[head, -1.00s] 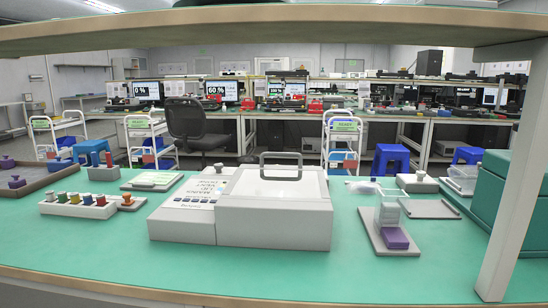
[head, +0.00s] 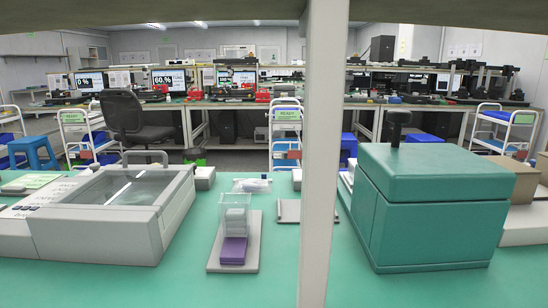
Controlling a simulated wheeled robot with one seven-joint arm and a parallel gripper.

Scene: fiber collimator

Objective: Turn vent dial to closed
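No part clearly marked as the vent dial can be made out. A teal box (head: 430,208) stands on the green bench at right, with a dark upright knob (head: 398,126) on its top. I cannot tell whether this knob is the vent dial. A light grey machine (head: 105,225) with a window lid and a loop handle sits at left, its left end cut off by the frame. My gripper is not in view.
A pale upright post (head: 320,170) crosses the middle of the view, below a shelf edge. A grey plate (head: 250,245) holds a clear container (head: 235,210) and a purple block (head: 233,250). A brown box (head: 512,178) is behind the teal box. Green bench surface is bare along the front.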

